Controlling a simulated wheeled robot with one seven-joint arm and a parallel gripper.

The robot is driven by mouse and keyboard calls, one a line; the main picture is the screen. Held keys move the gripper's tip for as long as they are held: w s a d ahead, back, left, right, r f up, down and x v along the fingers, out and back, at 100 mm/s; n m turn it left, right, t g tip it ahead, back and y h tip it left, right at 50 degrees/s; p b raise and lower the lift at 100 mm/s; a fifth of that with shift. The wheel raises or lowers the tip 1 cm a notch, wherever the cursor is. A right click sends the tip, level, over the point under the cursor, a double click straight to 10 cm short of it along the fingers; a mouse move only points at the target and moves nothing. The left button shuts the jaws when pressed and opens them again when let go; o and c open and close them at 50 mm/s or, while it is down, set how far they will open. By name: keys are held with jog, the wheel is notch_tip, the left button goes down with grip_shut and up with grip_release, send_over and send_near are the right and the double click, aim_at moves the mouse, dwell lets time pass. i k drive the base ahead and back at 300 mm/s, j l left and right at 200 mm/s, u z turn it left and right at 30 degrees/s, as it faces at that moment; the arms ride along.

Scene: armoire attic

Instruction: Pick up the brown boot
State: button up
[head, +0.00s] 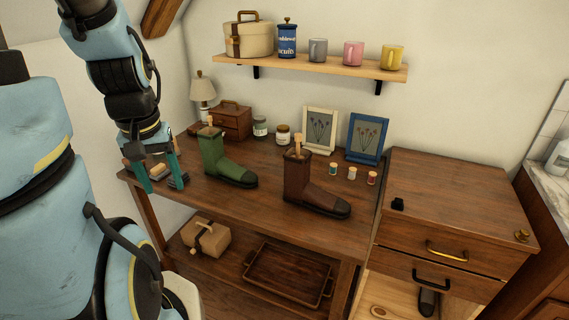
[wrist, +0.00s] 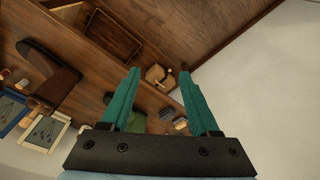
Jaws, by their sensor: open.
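The brown boot (head: 307,184) stands upright on the wooden table, right of its middle, with its toe to the right and a light wooden piece in its top. It also shows in the wrist view (wrist: 54,85) at the left. A green boot (head: 222,160) stands to its left on the same table. My gripper (head: 163,186) is open and empty by the table's left end, pointing down, left of both boots. In the wrist view its teal fingers (wrist: 158,88) are spread, and the green boot (wrist: 137,122) shows partly hidden behind the left finger.
The table (head: 262,199) also holds a wooden box (head: 232,121), jars, spools (head: 352,173), a white frame (head: 320,131) and a blue frame (head: 367,138). A shelf (head: 310,66) with mugs hangs above. A drawer cabinet (head: 450,190) adjoins at right. A tray (head: 287,277) lies below.

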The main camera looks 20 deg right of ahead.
aim_at(299, 190)
jog(key=l+u, duration=0.1)
jog(key=l, duration=1.2)
